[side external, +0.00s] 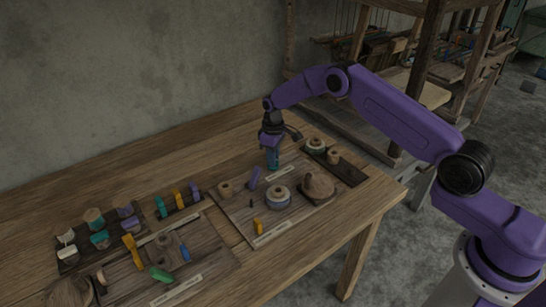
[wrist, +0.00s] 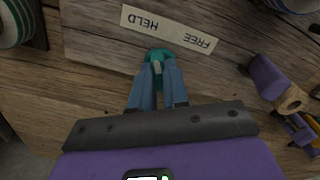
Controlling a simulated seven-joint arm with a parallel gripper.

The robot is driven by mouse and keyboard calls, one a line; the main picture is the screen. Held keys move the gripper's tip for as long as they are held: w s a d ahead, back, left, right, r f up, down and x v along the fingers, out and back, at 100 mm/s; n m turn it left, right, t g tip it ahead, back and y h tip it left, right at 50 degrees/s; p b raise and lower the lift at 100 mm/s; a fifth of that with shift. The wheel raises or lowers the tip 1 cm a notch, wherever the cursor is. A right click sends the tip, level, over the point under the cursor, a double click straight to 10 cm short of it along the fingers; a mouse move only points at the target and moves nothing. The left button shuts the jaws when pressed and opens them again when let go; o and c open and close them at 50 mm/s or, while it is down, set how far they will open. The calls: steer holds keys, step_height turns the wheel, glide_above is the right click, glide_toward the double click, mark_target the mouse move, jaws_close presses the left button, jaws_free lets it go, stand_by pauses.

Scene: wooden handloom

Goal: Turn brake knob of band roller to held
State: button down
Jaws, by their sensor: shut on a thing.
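The brake knob (wrist: 160,53) is teal with a pale bar on it, and sits in front of a cream label strip (wrist: 170,29). The strip reads HELD at the left and FREE at the right, upside down in the wrist view. My gripper (wrist: 157,72) has its two blue fingers shut on the knob, one on each side. In the side view my gripper (side external: 273,163) points down at the back of a wooden board (side external: 232,213), by the label strip (side external: 279,176). The fingers hide part of the knob. I cannot tell its exact setting.
A purple piece (wrist: 267,77) lies right of my fingers in the wrist view. In the side view, spools (side external: 278,198), a brown cone-like heap (side external: 318,186) and a yellow piece (side external: 258,226) stand on the board. A dark tray (side external: 347,173) is at the right.

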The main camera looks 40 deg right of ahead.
steer(key=shift+n, duration=1.1)
steer(key=c, duration=1.1)
jaws_free()
step_height(320, 180, up, 18)
steer(key=shift+f, duration=0.25)
